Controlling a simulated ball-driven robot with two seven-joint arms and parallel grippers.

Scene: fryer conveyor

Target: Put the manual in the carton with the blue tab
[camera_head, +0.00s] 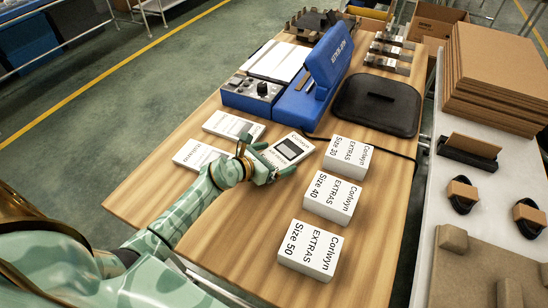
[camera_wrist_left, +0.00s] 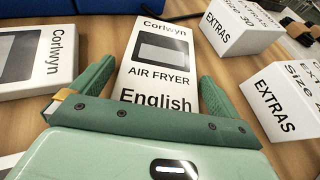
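A white manual (camera_head: 288,150) marked "Corlwyn AIR FRYER English" lies on the wooden table; it also fills the middle of the left wrist view (camera_wrist_left: 160,75). My left gripper (camera_head: 268,168) is low at its near end. In the left wrist view the open fingers (camera_wrist_left: 155,88) stand on either side of the manual; I cannot tell whether they touch it. Two more white manuals, an upper one (camera_head: 233,126) and a lower one (camera_head: 198,156), lie to the left. An open brown carton (camera_head: 437,18) stands at the back right. I see no blue tab on it. My right gripper is not in view.
Three white EXTRAS boxes, Size 30 (camera_head: 345,158), Size 40 (camera_head: 331,197) and Size 50 (camera_head: 310,249), stand right of the gripper. A blue sealer (camera_head: 322,72) and a black lid-like pad (camera_head: 377,104) are behind. Flat brown cardboard (camera_head: 500,75) is stacked on the right bench.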

